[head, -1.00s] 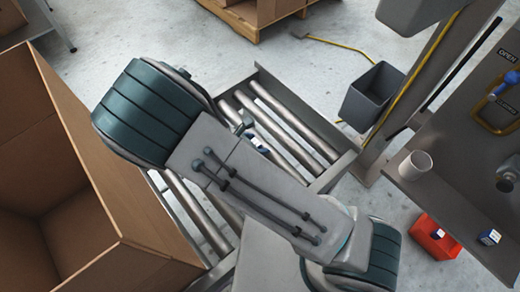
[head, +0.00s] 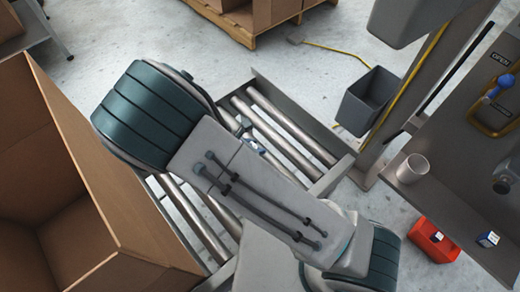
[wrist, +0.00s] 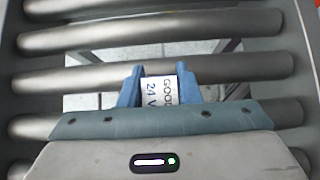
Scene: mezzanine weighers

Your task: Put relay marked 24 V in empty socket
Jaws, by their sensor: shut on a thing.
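In the wrist view, my gripper (wrist: 158,72) has its blue fingers shut on a small white-faced relay (wrist: 160,90). The label on it reads "24 V", with another word that looks like "GOOD". The gripper holds it above the metal rollers. In the head view my arm covers most of the gripper; only small blue bits (head: 262,151) show past its edge. I cannot make out an empty socket in either view. A small blue and white block (head: 488,239) is at the right, near a red box (head: 434,240) with a dark patch on it.
A roller conveyor (head: 290,125) lies under my arm. A large open cardboard box (head: 110,215) stands at left. A grey bin (head: 368,100) and a post are beyond the conveyor.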

